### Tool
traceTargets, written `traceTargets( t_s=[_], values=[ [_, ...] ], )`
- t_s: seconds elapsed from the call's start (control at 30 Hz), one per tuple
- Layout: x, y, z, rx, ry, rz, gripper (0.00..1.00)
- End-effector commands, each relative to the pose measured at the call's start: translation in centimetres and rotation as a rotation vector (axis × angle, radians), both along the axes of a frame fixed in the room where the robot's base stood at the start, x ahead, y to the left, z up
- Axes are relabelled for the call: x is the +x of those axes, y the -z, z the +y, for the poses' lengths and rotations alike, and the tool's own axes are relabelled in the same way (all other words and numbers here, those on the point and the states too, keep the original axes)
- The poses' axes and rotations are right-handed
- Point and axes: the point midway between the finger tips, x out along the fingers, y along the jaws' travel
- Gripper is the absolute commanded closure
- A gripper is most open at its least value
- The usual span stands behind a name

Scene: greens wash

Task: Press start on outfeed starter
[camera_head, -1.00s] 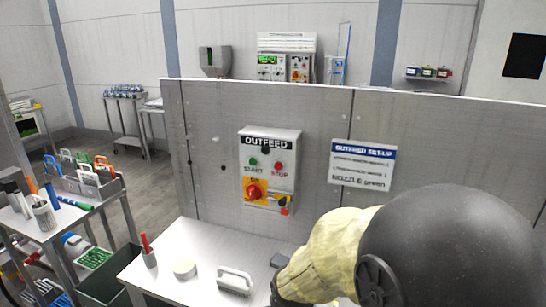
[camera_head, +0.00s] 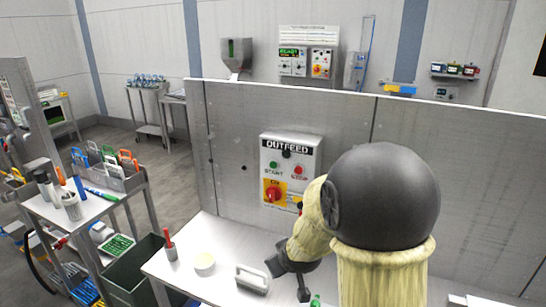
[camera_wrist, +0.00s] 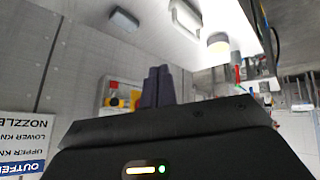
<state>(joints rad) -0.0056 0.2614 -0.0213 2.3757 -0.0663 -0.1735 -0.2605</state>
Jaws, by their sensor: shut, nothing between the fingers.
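The outfeed starter (camera_head: 291,152) is a light grey box on the metal partition, labelled OUTFEED. Its green START button (camera_head: 273,164) is at the left, and the red STOP button (camera_head: 298,170) is at the right. My arm covers the box's lower right corner. In the wrist view, which is upside down, my gripper (camera_wrist: 157,86) has its dark fingers together and empty. The fingers are apart from the box.
A metal bench below the starter holds a white-handled item (camera_head: 252,279), a round tub (camera_head: 204,263) and a cup with a red stick (camera_head: 170,249). A setup sign (camera_wrist: 22,140) hangs beside the starter. A tool cart (camera_head: 100,215) stands left, with a dark bin (camera_head: 140,275) between.

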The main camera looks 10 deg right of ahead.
Motion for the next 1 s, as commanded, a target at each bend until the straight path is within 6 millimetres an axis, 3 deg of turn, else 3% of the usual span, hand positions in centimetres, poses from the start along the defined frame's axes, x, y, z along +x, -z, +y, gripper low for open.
traceTargets(
  t_s=[0.03, 0.2, 0.43, 0.6, 1.0],
  values=[
    [2.5, -1.8, 0.1, -0.029, -0.043, -0.067, 1.00],
    [9.8, -5.3, 0.6, -0.149, -0.189, -0.321, 1.00],
    [16.8, -9.8, 2.0, -0.325, -0.350, -0.659, 1.00],
    [18.7, -11.4, 2.7, -0.408, -0.407, -0.813, 1.00],
    [19.0, -11.6, 2.9, -0.422, -0.415, -0.844, 1.00]
  ],
)
